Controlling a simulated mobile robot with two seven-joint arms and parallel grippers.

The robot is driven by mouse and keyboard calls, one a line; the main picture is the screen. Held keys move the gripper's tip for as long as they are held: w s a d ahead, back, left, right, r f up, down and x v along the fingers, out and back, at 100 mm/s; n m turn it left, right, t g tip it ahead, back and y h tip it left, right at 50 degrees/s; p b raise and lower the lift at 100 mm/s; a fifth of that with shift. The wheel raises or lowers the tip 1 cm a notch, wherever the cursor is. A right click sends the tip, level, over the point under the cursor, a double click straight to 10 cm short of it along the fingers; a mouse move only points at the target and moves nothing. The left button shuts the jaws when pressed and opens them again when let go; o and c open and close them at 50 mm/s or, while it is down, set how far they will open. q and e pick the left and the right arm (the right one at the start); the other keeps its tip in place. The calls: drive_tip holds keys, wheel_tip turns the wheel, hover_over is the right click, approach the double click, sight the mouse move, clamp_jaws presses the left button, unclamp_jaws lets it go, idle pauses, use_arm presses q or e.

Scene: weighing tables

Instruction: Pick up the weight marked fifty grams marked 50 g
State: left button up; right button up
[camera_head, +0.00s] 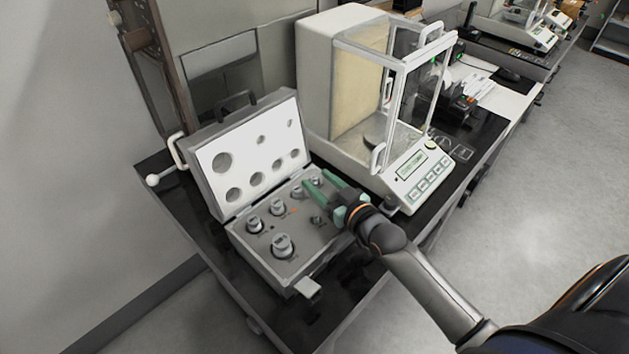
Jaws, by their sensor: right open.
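The open grey weight case (262,262) stands on the black table with several metal weights in its base. The largest weight (283,244) is at the front, with smaller ones (254,225), (277,207) and (297,192) in a row toward the back right. Their markings are too small to read, so I cannot tell which is the 50 g one. My right gripper (318,181) has green fingers, spread apart, over the back right of the case. A weight near the fingertips is partly hidden, and I see none clearly held. My left gripper is not in view.
The raised case lid (253,160) with round recesses stands behind the weights. A glass-sided balance (345,95) stands close to the right of the case. The black table (345,283) has a narrow free strip in front.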

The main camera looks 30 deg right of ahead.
drive_tip(key=shift+c, duration=0.3)
clamp_jaws()
idle(0.4)
